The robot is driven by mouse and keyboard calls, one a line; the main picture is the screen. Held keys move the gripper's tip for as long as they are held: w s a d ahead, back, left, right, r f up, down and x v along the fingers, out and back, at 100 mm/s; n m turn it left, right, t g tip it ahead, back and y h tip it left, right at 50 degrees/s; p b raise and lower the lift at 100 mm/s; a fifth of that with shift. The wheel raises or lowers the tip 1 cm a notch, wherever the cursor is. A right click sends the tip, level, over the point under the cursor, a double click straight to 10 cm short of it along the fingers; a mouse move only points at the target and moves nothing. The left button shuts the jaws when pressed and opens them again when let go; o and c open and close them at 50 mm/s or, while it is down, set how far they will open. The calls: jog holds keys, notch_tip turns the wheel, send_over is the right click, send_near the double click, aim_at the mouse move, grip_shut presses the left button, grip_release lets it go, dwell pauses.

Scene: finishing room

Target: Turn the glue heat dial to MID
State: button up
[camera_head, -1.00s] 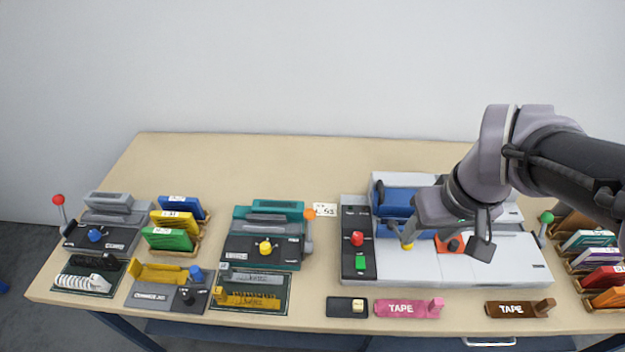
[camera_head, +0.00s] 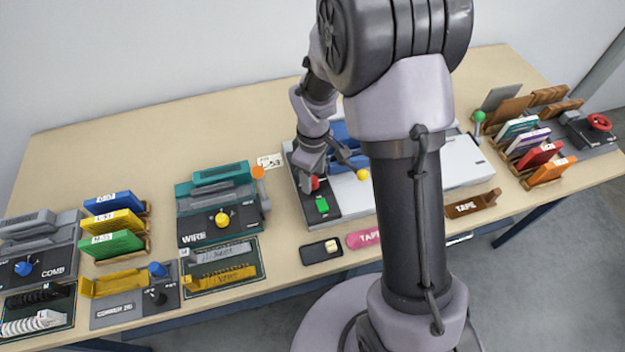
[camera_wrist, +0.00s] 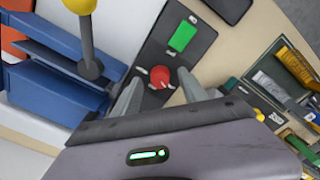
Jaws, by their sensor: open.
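A red knob (camera_head: 315,184) sits on the dark control panel (camera_head: 322,212) at the left end of the white and blue machine. It also shows in the wrist view (camera_wrist: 160,76), with small white marks beside it that are too small to read. My gripper (camera_wrist: 158,90) is open, its two fingers standing on either side of the red knob in that view. I cannot tell whether they touch it. In the head view my gripper (camera_head: 322,176) is over the panel and partly hides the knob. A green rectangular switch (camera_wrist: 183,36) is on the same panel.
A yellow-knobbed lever (camera_wrist: 90,66) stands close to my gripper, with blue machine parts (camera_wrist: 55,95) beside it. The teal WIRE machine (camera_head: 220,205) is to the left.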

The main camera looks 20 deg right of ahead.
jog(key=shift+f, duration=0.55)
grip_shut()
jog(key=shift+m, duration=0.3)
jog(key=m+b, duration=0.1)
jog(key=m, duration=0.5)
jog(key=m+b, duration=0.2)
jog(key=m, duration=0.5)
dwell(0.4)
